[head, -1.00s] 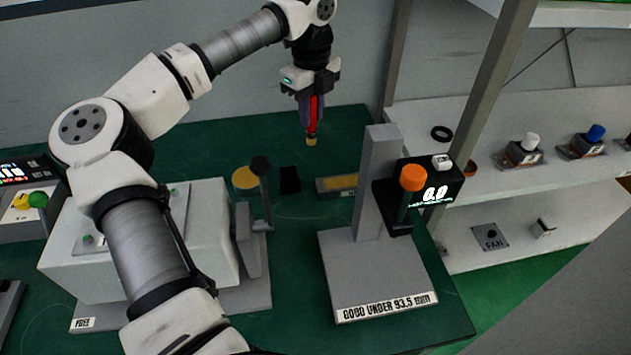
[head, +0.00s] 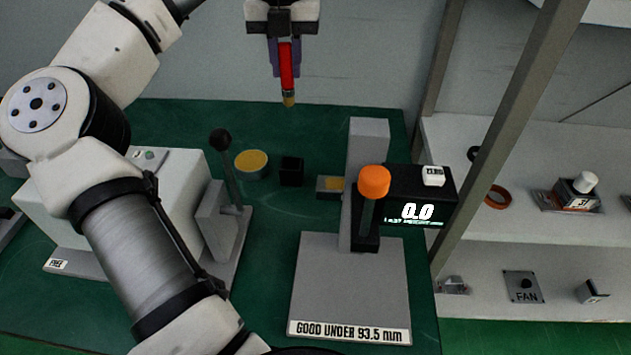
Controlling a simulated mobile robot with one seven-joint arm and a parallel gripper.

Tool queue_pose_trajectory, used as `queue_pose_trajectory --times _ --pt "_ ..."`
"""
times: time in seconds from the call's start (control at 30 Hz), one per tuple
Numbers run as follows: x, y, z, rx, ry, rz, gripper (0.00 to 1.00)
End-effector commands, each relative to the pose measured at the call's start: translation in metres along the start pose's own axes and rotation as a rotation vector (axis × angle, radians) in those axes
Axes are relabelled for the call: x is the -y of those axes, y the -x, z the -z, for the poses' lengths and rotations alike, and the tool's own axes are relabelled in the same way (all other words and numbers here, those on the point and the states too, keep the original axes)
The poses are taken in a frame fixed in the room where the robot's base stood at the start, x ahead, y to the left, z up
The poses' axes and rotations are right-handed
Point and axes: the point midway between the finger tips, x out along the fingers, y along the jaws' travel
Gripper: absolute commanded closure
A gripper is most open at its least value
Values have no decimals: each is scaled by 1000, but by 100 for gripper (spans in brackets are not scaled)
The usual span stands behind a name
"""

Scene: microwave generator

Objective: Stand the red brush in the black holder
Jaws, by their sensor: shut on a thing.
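My gripper (head: 284,50) is at the top middle of the head view, pointing down. It is shut on the red brush (head: 286,68), which hangs upright with its tan bristle tip (head: 289,100) lowest. The black holder (head: 291,172) is a small dark square box on the green table. The brush is above and apart from the holder; in the picture its tip is almost straight over the holder. How far it is in depth from the holder I cannot tell.
A round tub with yellow content (head: 251,163) stands left of the holder. A grey block with a yellow top (head: 329,188) and a grey gauge stand (head: 367,170) with an orange knob (head: 373,181) are to the right. A black-knobbed lever (head: 221,140) is at the left front.

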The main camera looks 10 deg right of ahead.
Motion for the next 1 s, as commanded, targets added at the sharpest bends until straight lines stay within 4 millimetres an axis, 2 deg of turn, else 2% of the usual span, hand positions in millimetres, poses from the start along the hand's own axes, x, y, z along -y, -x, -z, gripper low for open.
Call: queue_pose_trajectory --times 0.13,0.23,0.7,0.8,1.0 --pt "-12 0 4 0 -20 1 100" --pt "-14 -12 4 -3 -25 0 100" --pt "-12 -129 5 -3 -26 2 100" --pt "-12 -144 5 -2 -26 1 100" --pt "-12 -158 4 0 -24 1 100"
